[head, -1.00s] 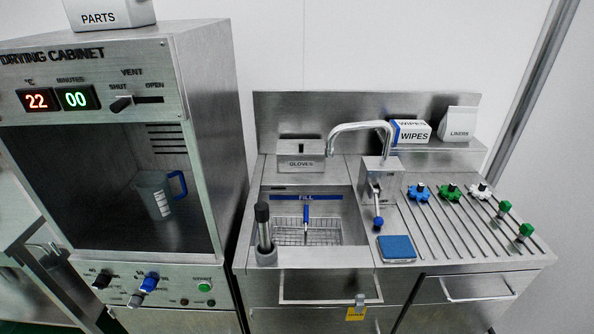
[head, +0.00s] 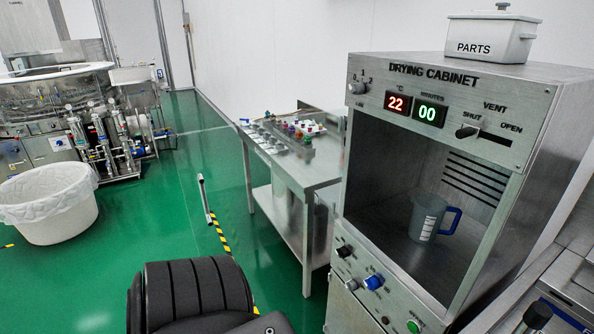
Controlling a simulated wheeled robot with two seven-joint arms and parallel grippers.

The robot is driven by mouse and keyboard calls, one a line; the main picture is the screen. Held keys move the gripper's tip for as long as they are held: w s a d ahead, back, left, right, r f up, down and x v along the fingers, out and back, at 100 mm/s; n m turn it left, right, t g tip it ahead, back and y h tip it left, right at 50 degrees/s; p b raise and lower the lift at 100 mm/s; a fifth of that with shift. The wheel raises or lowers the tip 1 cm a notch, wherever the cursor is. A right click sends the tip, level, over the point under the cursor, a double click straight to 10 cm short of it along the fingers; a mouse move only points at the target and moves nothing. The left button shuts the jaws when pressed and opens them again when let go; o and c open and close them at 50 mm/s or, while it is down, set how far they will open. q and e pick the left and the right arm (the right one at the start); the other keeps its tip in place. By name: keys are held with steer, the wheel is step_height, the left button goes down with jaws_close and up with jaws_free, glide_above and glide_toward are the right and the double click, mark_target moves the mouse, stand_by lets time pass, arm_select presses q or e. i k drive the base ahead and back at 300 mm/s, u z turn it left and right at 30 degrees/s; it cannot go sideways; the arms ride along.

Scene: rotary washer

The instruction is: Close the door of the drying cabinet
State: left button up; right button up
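The drying cabinet (head: 545,95) stands at the right in the head view. Its front opening is uncovered, and I see straight into the chamber. A grey measuring jug (head: 425,217) with a blue handle stands upright inside. No door panel can be clearly made out. A slim pale upright bar (head: 204,198), like a handle, shows to the left of the cabinet against the green floor; I cannot tell whether it belongs to the door. A black ribbed part of my own arm is at the bottom centre. Neither gripper's fingers are in view.
A steel table (head: 310,165) with small coloured items stands left of the cabinet. A white lined bin (head: 48,222) and a large machine (head: 40,115) are farther left. A PARTS box (head: 492,35) sits on the cabinet. Green floor is open between bin and table.

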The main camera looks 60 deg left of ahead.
mark_target(199, 177)
steer(key=k, duration=0.5)
steer(key=z, duration=2.5)
steer(key=k, duration=2.95)
steer(key=u, duration=2.05)
steer(key=i, duration=1)
